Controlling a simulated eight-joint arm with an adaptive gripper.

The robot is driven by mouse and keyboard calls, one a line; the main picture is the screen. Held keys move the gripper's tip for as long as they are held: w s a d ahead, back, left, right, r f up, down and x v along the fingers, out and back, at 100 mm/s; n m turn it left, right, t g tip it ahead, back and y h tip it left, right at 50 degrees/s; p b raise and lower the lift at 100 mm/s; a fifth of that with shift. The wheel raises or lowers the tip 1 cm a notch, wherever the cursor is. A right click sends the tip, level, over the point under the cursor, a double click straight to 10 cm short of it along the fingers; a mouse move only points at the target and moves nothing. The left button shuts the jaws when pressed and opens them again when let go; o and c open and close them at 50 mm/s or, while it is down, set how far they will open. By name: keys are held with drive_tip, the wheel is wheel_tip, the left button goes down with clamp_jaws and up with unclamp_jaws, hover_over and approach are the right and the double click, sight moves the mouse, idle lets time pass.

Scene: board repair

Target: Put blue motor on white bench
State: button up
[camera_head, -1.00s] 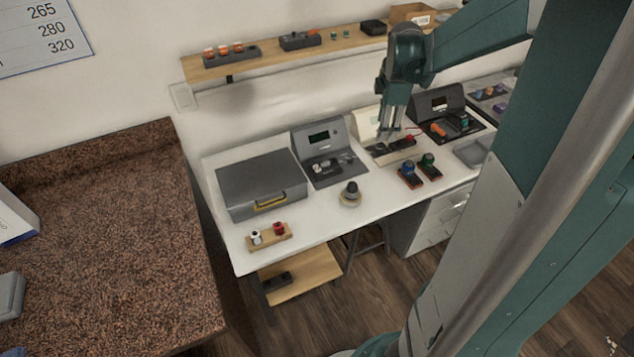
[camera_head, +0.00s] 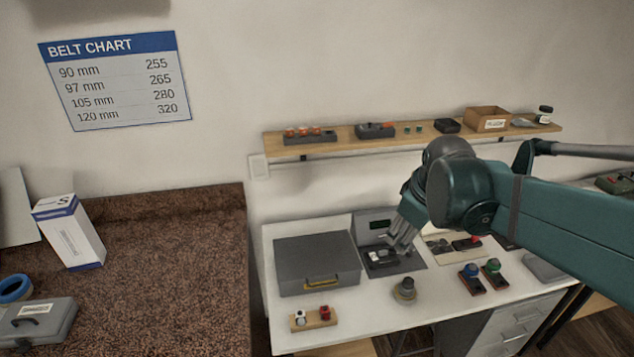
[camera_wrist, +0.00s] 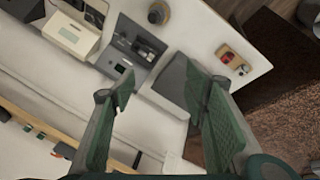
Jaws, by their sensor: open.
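A blue-topped motor (camera_head: 470,271) stands on a small dark and red base on the white bench (camera_head: 375,318), right of the middle in the head view. A similar green-topped one (camera_head: 493,266) stands close on its right. My gripper (camera_head: 397,240) is above the bench, left of the blue motor, in front of the grey device with a display (camera_head: 378,226). In the wrist view my gripper (camera_wrist: 165,82) has its fingers spread apart with nothing between them. I cannot make out the blue motor in the wrist view.
A grey case (camera_head: 315,262) and a small wooden block with red and white pieces (camera_head: 314,318) are on the bench's left. A round dark knob-like part (camera_head: 405,289) stands in front of the device. A wooden shelf (camera_head: 350,139) runs above. The front middle of the bench is clear.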

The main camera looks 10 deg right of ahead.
drive_tip(key=s+a+m+t+y, duration=0.1)
drive_tip(key=s+a+m+t, duration=0.1)
drive_tip(key=s+a+m, duration=0.4)
drive_tip(key=shift+s+a+f+t, duration=0.25)
drive_tip(key=shift+s+a+t, duration=0.15)
drive_tip(key=shift+s+a, duration=2.7)
drive_tip(key=shift+w+a, duration=0.35)
drive_tip(key=shift+w, duration=0.05)
